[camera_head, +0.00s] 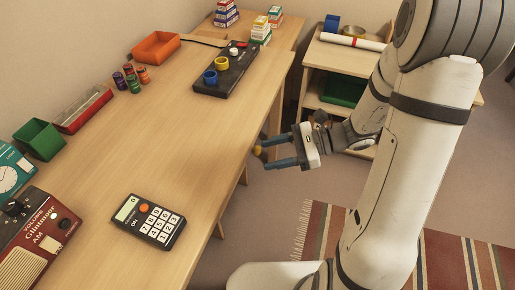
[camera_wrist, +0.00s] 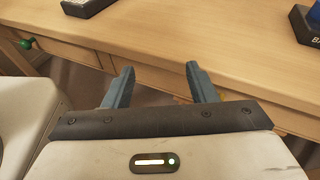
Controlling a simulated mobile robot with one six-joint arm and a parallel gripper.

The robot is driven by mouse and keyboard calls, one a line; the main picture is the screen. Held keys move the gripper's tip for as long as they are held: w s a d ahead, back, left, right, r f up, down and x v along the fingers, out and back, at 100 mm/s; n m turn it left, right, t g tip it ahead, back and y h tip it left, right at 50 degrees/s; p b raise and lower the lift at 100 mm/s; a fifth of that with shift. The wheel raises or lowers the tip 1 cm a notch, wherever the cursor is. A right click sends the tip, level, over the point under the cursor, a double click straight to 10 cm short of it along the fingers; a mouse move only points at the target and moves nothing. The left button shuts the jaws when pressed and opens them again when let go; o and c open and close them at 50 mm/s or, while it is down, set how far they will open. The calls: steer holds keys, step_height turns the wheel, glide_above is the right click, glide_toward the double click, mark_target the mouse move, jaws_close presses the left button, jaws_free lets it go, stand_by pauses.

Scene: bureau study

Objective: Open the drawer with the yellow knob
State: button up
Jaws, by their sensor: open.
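The yellow knob (camera_head: 258,151) shows at the desk's front edge in the head view, right at my fingertips. My gripper (camera_head: 266,153) is open, with its two blue-grey fingers pointing at the desk front. I cannot tell whether the knob lies between the fingers or just beyond them. In the wrist view my gripper (camera_wrist: 160,70) has its fingers spread, reaching the drawer fronts under the desk top. The drawer's own front is mostly hidden in the head view, and I see no clear gap of an opened drawer.
A green knob (camera_wrist: 24,43) sits on a drawer front at the left in the wrist view. The desk top (camera_head: 185,130) holds a calculator (camera_head: 149,221), a radio (camera_head: 38,240) and a black tray (camera_head: 228,72) with cups. A shelf (camera_head: 345,58) stands beyond my arm.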

mark_target(261, 150)
steer(key=w+d+f+m+t+y+b, duration=0.25)
steer(key=w+f+m+t+b, duration=0.25)
steer(key=w+f+m+t, duration=0.45)
steer(key=a, duration=0.2)
steer(key=a+f+g+b, duration=0.1)
steer(key=a, duration=0.1)
steer(key=a+f+n+g, duration=0.1)
steer(key=a, duration=0.1)
steer(key=shift+w+a+g, duration=0.25)
steer(key=shift+w+a, duration=0.05)
steer(key=shift+w, duration=0.05)
steer(key=shift+r, duration=0.1)
steer(key=shift+c, duration=0.4)
